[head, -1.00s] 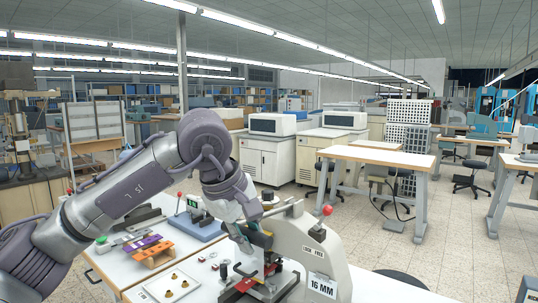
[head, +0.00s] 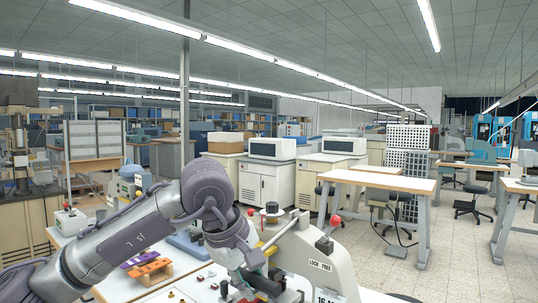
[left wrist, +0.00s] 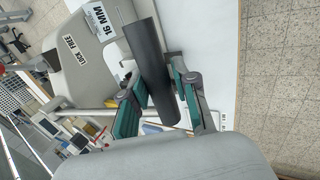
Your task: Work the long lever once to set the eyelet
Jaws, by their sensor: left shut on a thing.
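The eyelet press (head: 325,262) stands at the bottom of the head view, a pale body with "LOCK FREE" and "16 MM" labels. It also fills the upper left of the left wrist view (left wrist: 85,60). A thick black lever grip (left wrist: 150,55) lies between the green-padded fingers of my left gripper (left wrist: 160,98), which is shut on it. In the head view my left gripper (head: 258,280) is low beside the press, partly hidden by my wrist. The eyelet and the press jaws cannot be made out. My right gripper is not in view.
A red ball knob (head: 335,220) and a dark knob (head: 271,208) rise near the press top.

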